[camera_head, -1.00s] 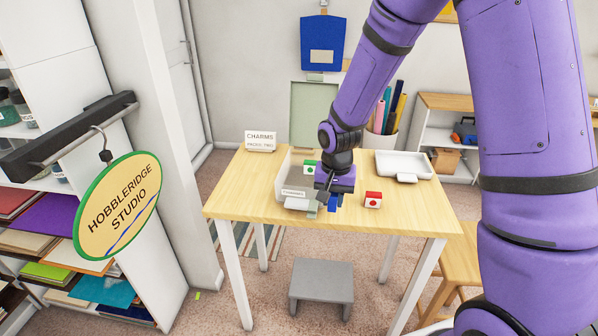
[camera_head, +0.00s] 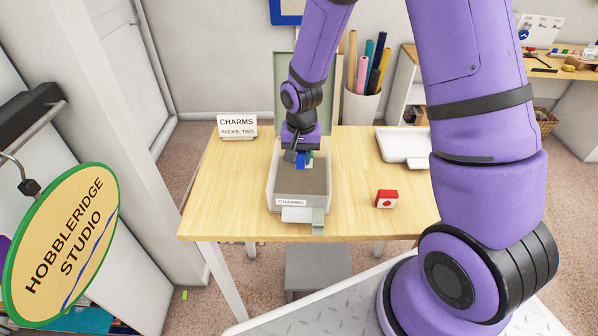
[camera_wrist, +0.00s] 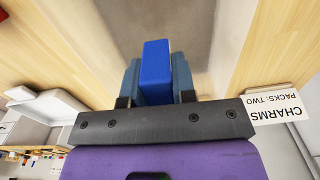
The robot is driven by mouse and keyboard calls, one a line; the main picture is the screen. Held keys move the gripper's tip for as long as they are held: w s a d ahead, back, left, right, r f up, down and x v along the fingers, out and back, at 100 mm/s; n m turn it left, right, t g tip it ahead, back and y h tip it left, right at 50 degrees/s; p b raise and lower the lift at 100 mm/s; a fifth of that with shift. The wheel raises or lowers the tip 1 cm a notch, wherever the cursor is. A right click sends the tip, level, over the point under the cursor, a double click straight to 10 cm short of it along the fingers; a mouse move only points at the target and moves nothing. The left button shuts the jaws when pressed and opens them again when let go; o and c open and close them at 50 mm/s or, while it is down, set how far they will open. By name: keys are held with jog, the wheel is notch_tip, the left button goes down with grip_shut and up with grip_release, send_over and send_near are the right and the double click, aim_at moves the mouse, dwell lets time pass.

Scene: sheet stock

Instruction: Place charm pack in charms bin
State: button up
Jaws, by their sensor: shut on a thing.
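The charms bin (camera_head: 302,184) is a grey open box with a CHARMS label on its front wall, standing on the wooden table. My gripper (camera_head: 301,160) is shut on a blue charm pack (camera_wrist: 156,72) over the back part of the bin. In the wrist view the blue pack sits between the two fingers, with the bin floor below. I cannot tell whether the pack touches the bin. A red and white pack (camera_head: 386,199) sits on the table to the right of the bin.
A sign (camera_head: 237,127) reading CHARMS, PACKS: TWO stands at the table's back left. A white tray (camera_head: 402,145) lies at the back right. A pot of coloured rolls (camera_head: 362,104) stands behind. The table left of the bin (camera_head: 225,185) is clear.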

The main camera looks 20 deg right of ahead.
aim_at(301, 182)
jog(key=shift+f, duration=3.15)
jog(key=shift+f, duration=0.15)
jog(key=o, duration=0.9)
